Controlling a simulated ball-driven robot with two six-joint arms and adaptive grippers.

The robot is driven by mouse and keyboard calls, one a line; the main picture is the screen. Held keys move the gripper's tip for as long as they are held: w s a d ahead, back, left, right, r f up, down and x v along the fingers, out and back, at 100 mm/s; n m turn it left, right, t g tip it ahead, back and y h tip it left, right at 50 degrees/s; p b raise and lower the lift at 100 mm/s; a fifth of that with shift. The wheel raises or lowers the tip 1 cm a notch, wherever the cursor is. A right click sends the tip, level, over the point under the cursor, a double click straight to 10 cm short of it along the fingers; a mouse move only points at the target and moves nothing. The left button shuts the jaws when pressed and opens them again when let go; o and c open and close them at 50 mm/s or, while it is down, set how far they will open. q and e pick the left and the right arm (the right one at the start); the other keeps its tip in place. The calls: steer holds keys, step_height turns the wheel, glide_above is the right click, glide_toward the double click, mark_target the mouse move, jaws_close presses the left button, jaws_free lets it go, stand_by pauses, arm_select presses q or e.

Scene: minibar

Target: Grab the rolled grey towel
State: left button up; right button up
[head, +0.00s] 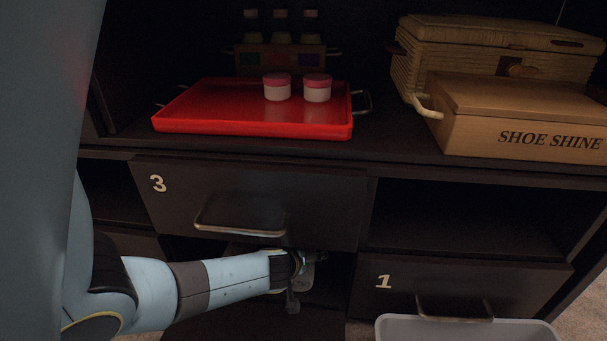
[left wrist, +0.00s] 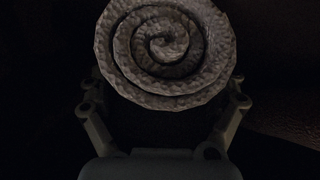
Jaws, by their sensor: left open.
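The rolled grey towel (left wrist: 165,48) shows end-on as a spiral in the left wrist view, at the top middle. My left gripper (left wrist: 165,98) is open, with one finger on each side of the towel's lower half. I cannot tell whether the fingers touch it. In the head view my left arm reaches into the dark open space below drawer 3, and the left gripper (head: 303,262) is partly hidden there. The towel is not visible in the head view. My right gripper is not in view.
Drawer 3 (head: 180,205) with its metal handle is just above my left forearm. Drawer 1 (head: 460,285) is to the right, above a pale bin (head: 465,328). A red tray (head: 220,112) with two jars and a shoe shine box (head: 500,120) stand on the top.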

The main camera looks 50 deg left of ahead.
arm_select(q)
steer(key=c, duration=1.4)
steer(key=shift+s+r, duration=0.1)
steer(key=shift+r, duration=0.05)
